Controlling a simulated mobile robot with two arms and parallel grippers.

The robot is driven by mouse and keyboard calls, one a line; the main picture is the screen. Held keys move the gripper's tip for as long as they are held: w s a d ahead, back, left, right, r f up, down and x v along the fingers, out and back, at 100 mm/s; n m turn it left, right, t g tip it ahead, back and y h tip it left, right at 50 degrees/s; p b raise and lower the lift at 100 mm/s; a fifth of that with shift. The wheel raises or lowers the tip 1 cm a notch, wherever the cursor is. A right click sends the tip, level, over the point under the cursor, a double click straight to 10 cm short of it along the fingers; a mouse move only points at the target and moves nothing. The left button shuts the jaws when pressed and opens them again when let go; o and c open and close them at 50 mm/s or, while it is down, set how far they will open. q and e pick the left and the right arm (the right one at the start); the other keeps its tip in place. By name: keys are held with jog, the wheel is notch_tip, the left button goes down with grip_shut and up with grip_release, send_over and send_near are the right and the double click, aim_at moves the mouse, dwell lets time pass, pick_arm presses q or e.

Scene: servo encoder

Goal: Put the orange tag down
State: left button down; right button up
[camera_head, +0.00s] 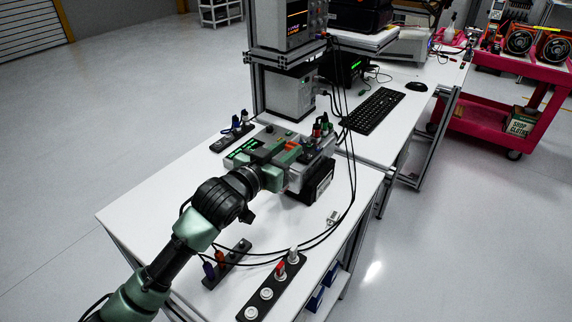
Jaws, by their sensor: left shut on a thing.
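My left gripper (290,176) is over the white workbench (165,192), at the end of my green and black arm coming in from the lower left. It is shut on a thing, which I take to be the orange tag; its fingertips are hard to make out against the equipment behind. A small orange patch (292,147) shows just above the gripper, beside a grey-green device (258,147). I cannot tell whether this patch touches the fingers. Another orange piece (221,257) stands beside a blue one on a dark strip (238,254) nearer the front. My right gripper is not in view.
A black strip (253,312) with round knobs lies at the bench's front. Black cables (338,222) loop across the right side. A dark block (319,181) sits beside the gripper. A metal post and instruments (290,92) stand behind. The bench's left part is clear.

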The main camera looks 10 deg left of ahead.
pick_arm(q)
jog(key=shift+f, duration=2.2)
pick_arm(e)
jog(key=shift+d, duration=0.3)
pick_arm(q)
jog(key=shift+f, duration=0.1)
jog(key=c, duration=1.1)
grip_release()
jog(key=shift+b+v, duration=0.7)
jog(key=shift+v, duration=5.35)
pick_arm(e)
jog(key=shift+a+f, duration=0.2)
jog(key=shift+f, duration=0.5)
